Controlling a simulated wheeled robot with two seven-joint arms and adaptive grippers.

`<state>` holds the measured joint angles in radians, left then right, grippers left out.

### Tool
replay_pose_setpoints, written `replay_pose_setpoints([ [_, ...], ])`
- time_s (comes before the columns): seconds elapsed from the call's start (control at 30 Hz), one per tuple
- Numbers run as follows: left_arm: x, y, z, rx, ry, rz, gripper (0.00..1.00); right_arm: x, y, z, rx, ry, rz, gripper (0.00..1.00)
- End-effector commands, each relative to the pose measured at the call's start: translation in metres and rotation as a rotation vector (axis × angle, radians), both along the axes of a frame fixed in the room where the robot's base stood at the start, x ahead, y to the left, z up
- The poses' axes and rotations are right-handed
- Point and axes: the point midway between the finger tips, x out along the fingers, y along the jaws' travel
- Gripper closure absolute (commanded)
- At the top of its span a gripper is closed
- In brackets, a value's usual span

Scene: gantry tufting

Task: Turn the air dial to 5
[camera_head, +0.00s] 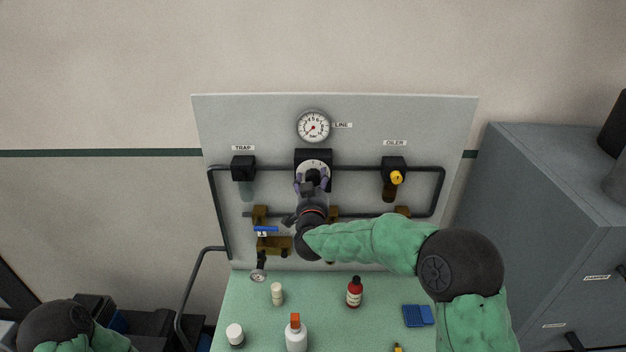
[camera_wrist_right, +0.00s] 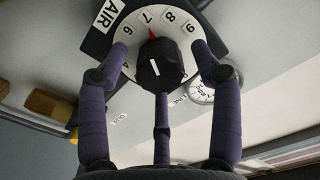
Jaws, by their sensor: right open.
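The air dial has a white numbered plate (camera_head: 314,166) on a black block in the middle of the upright grey panel. In the right wrist view, its black faceted knob (camera_wrist_right: 158,66) carries a white line, and a red pointer mark sits close to the 7. The AIR label (camera_wrist_right: 108,15) is beside the plate. My right gripper (camera_head: 311,182) is open in front of the dial. In the wrist view its purple fingers (camera_wrist_right: 161,70) spread around the knob, the side ones apart from it; contact of the middle one is unclear. My left gripper is out of view.
A round gauge (camera_head: 313,126) sits above the dial. The TRAP unit (camera_head: 243,168) and the OILER unit with a yellow knob (camera_head: 396,178) flank it. Dark pipes frame the panel. Bottles, including a red one (camera_head: 354,293), and a blue tray (camera_head: 418,316) stand on the green bench (camera_head: 385,290).

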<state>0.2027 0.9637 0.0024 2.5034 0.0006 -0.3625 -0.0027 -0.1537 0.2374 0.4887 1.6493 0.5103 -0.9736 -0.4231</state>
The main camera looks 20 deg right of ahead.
Motion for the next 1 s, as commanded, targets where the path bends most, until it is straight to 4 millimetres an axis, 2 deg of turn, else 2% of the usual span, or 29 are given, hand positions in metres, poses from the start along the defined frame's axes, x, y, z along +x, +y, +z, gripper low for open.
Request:
replay_pose_setpoints([
  [0.37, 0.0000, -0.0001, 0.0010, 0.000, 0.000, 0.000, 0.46, 0.0067, -0.0017, -0.0003, 0.000, 0.000, 0.001, 0.35],
  [0.4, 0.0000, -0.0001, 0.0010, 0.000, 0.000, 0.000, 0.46, 0.0067, -0.0017, -0.0003, 0.000, 0.000, 0.001, 0.38],
  [0.6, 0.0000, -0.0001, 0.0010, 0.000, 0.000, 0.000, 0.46, 0.0065, -0.0017, -0.0004, 0.000, 0.000, 0.001, 0.91],
  [1.0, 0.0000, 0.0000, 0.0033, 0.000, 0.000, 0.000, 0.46, 0.0064, -0.0016, -0.0004, -0.052, 0.016, 0.001, 0.91],
])
